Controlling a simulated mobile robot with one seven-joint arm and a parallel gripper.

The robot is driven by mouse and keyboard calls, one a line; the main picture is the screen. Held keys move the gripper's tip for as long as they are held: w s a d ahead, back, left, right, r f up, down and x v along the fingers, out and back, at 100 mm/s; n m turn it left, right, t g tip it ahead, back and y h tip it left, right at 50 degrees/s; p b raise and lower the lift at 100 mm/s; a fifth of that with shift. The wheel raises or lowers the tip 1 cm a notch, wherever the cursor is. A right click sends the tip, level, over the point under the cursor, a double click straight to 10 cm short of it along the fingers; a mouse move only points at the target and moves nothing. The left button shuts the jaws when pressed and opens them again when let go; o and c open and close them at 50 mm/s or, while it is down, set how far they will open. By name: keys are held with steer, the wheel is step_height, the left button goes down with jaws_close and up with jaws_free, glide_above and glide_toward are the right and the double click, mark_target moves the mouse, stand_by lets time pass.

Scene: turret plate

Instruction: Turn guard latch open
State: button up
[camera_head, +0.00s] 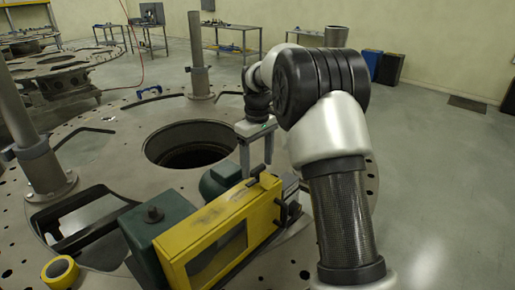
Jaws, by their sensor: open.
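The yellow guard (188,254), a frame with a dark window, stands at the front centre beside a green machine housing (155,226). Small black fittings (283,212) sit at the guard's right end; I cannot tell for certain which is the latch. My gripper (257,168) points down with its two fingers apart, just above and behind the guard's upper right corner. It holds nothing that I can see. Whether a finger touches the guard or a fitting is not clear. My arm hides part of the area to the right.
The guard and housing stand on a round turret plate (105,150) with a large central hole (190,146) and upright posts (197,60). A yellow tape roll (60,272) lies at front left. Workbenches (232,30) stand at the back.

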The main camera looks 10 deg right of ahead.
mark_target(257, 168)
step_height(257, 168, up, 17)
stand_by(0.4)
steer(key=s+r+m+t, duration=0.2)
steer(key=s+r, duration=0.1)
steer(key=s, duration=0.6)
steer(key=s+r+m+t, duration=0.1)
steer(key=s+r+m, duration=0.1)
steer(key=s, duration=0.6)
steer(key=s+f+m+t, duration=0.1)
steer(key=s+f, duration=0.4)
steer(key=s, duration=0.3)
steer(key=s+f+m+t, duration=0.1)
steer(key=s+f+m, duration=0.1)
steer(key=s+f, duration=0.3)
steer(key=s, duration=0.3)
steer(key=shift+s+t, duration=0.3)
steer(key=shift+s, duration=0.1)
